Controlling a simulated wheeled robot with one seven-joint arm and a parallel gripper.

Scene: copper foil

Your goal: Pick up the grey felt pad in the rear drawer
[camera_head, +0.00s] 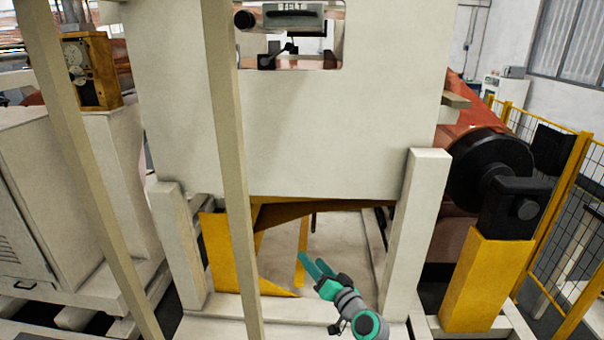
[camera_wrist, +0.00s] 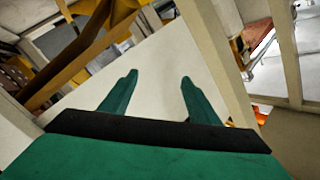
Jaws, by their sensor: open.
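My gripper (camera_head: 318,268) is in the lower middle of the head view, at the opening under the large cream machine. In the wrist view its two green fingers (camera_wrist: 157,85) are spread apart with nothing between them. A pale flat panel lies beyond the fingertips. I cannot make out a grey felt pad or a rear drawer in either view.
The cream machine housing (camera_head: 320,130) hangs over the opening, with cream posts (camera_head: 413,230) on both sides. A slanted cream beam (camera_head: 232,170) crosses in front. Yellow metal parts (camera_head: 222,258) stand inside the opening. A yellow pedestal (camera_head: 485,280) and fence (camera_head: 560,240) are on the right.

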